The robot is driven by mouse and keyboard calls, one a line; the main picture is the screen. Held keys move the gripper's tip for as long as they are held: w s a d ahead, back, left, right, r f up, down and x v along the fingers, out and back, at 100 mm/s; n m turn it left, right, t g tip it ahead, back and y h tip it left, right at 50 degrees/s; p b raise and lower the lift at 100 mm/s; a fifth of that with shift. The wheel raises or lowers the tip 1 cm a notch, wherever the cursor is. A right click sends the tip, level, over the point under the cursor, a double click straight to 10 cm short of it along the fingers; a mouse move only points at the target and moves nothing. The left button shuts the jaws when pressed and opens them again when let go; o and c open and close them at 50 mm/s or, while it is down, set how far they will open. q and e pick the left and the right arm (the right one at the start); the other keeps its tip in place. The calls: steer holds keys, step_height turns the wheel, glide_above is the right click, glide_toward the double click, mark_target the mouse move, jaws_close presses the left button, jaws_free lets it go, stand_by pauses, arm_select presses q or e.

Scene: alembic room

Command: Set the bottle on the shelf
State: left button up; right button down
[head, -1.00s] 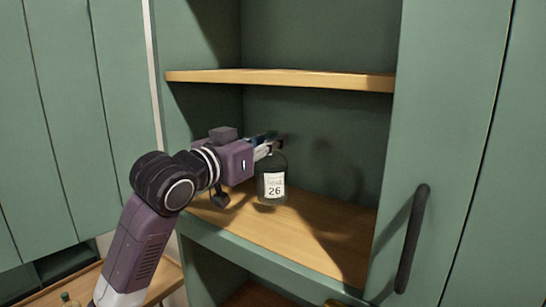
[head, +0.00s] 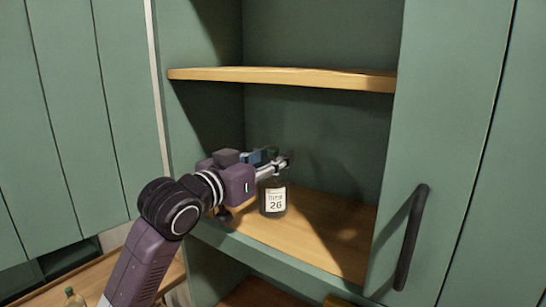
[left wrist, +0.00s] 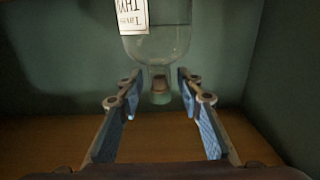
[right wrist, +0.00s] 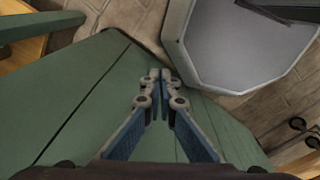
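An upper wooden shelf board (head: 285,78) runs above the bottle and my left gripper. A cabinet door with a dark handle (head: 411,237) is at the right. The board is clear to the right of the bottle. Another small bottle (head: 74,298) stands at the lower left.

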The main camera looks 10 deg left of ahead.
arm_select(q)
steer(key=shift+r, duration=0.2)
steer(key=shift+s+a+f, duration=0.1)
steer(key=shift+s+f, duration=0.05)
steer(key=shift+s, duration=0.15)
steer(key=b+v, duration=0.4)
steer(key=v, duration=0.7)
steer(key=shift+s, duration=0.15)
steer(key=shift+a, duration=0.1)
